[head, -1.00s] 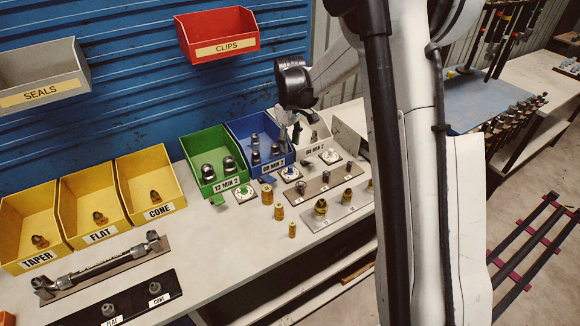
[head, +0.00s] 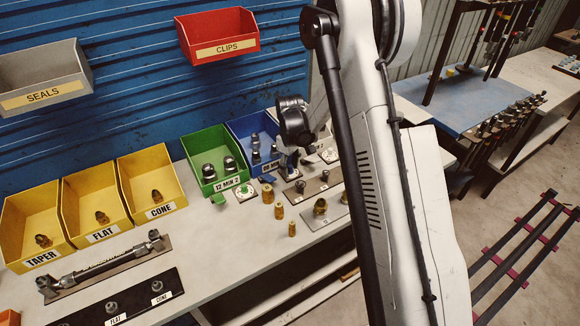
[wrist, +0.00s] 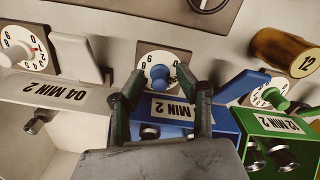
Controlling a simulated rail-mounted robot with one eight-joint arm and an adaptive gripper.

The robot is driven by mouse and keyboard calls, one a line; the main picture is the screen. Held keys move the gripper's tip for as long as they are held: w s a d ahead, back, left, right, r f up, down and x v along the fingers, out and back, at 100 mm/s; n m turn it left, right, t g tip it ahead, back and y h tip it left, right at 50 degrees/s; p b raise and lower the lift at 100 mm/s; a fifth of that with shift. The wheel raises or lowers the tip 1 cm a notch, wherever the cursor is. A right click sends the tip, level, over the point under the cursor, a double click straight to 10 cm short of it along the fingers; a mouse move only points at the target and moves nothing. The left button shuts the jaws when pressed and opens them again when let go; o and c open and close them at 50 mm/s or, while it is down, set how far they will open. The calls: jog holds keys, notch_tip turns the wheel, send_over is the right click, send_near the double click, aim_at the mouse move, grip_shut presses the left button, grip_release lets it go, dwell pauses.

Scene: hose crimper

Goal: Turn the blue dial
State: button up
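The blue dial (wrist: 158,76) is a blue knob on a white numbered face, set on a plate in front of the blue bin (wrist: 233,88). In the wrist view my gripper (wrist: 159,72) is open, with one dark finger on each side of the blue knob. I cannot tell whether the fingers touch it. In the head view my gripper (head: 291,158) is low over the front of the blue bin (head: 243,129), and the dial there is mostly hidden by it.
A green dial (head: 243,192) stands in front of the green bin (head: 206,145). A red-marked dial (wrist: 22,44) is on the other side, by the white bin (wrist: 75,120). A brass cylinder marked 12 (wrist: 285,50) stands close by. Brass fittings (head: 320,207) stand along the bench front.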

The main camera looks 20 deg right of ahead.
grip_shut()
jog(key=shift+b, duration=0.3)
jog(key=m+b, duration=0.2)
jog(key=b, duration=0.1)
jog(key=shift+f+m, duration=0.15)
jog(key=shift+m, duration=0.15)
jog(key=m+b, duration=0.3)
jog(key=shift+r, duration=0.2)
